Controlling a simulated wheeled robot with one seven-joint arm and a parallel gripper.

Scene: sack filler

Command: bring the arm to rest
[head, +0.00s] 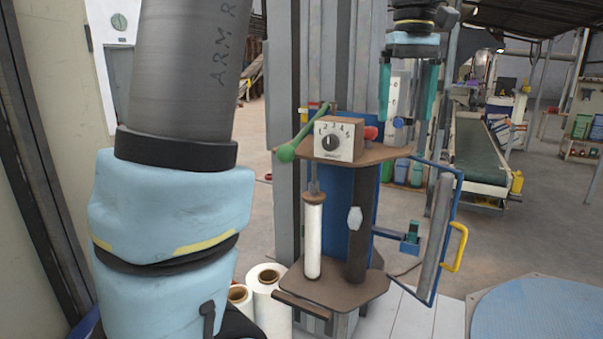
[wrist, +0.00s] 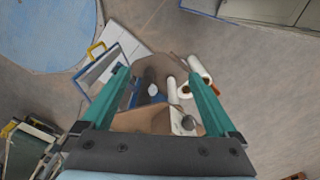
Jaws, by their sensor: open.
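My gripper (head: 407,112) hangs at the upper right in the head view, fingers pointing down. Its two green fingers are wide apart with nothing between them. It is above and apart from the right side of the sack filler's upper brown shelf (head: 388,153). In the wrist view my gripper (wrist: 157,75) spans the filler, seen from above. The dial box (head: 340,139) stands on the upper shelf, its black knob pointing up. A lever with a green knob (head: 287,152) is left of it, and a red knob (head: 370,132) is at its right.
A blue frame (head: 434,285) with a yellow handle (head: 456,248) stands out at the filler's right. A white cylinder (head: 313,240) and a dark one (head: 357,245) stand on the lower shelf. White rolls (head: 268,300) are on the floor. A conveyor (head: 478,150) stands behind.

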